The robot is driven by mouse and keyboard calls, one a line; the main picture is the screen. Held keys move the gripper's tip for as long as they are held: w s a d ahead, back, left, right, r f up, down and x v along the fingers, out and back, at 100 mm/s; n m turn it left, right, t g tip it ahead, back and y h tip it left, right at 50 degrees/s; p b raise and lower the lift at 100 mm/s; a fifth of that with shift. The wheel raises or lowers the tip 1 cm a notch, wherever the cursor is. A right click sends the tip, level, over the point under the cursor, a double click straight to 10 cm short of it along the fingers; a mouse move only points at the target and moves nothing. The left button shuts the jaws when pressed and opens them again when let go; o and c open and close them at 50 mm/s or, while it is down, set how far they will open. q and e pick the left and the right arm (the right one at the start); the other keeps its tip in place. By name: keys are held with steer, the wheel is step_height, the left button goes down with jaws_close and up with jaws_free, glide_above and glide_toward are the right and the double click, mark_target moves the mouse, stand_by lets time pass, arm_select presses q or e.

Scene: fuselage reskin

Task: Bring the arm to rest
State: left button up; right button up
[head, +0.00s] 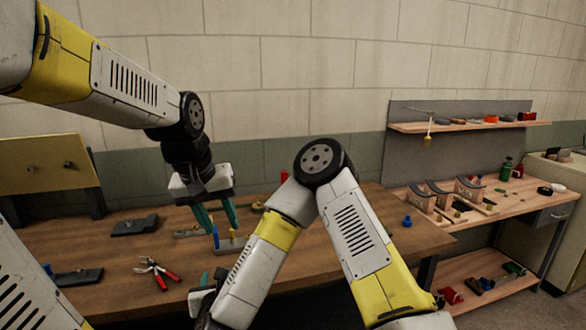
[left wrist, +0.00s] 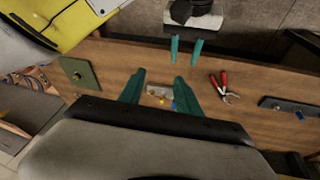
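My left gripper (head: 220,230) hangs from the upper left above the wooden bench (head: 120,265), its green fingers pointing down. In the left wrist view its fingers (left wrist: 160,78) stand apart with nothing held between them. A small grey block with blue and yellow pins (head: 232,245) is on the bench below; it shows between the fingers in the left wrist view (left wrist: 160,92). My right arm bends at the head view's centre and reaches down to the lower left, hiding much of its gripper there. In the left wrist view the right gripper's (left wrist: 186,45) two green fingers are apart and empty.
Red-handled pliers (head: 157,272) and dark plates (head: 135,225) lie on the bench. A yellowish panel (head: 48,165) stands at its left end. A second bench (head: 505,200) with a shelf (head: 460,126), curved parts and a green bottle (head: 506,168) stands at right.

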steer(key=w+d+r+n+g+y, duration=0.25)
steer(key=w+r+n, duration=0.25)
steer(key=r+n, duration=0.45)
steer(key=d+r+n+g, duration=0.1)
steer(key=d+r+n, duration=0.5)
steer(key=n, duration=0.5)
arm_select(q)
steer(key=s+d+r+m+t, duration=0.1)
steer(key=s+r+m+t, duration=0.1)
steer(key=s, duration=0.8)
steer(key=shift+s+r+h, duration=0.3)
steer(key=shift+r+h, duration=0.1)
arm_select(e)
steer(key=s+d+r+n+g+h, duration=0.2)
steer(key=s+d+n, duration=0.4)
steer(key=s+d, duration=0.3)
steer(key=s+d+r+n+g+h, duration=0.2)
steer(key=s+d+r+n, duration=0.2)
steer(key=d, duration=1.2)
steer(key=s+n, duration=0.3)
steer(key=s, duration=0.3)
steer(key=shift+s+r, duration=0.25)
steer(key=shift+r, duration=0.15)
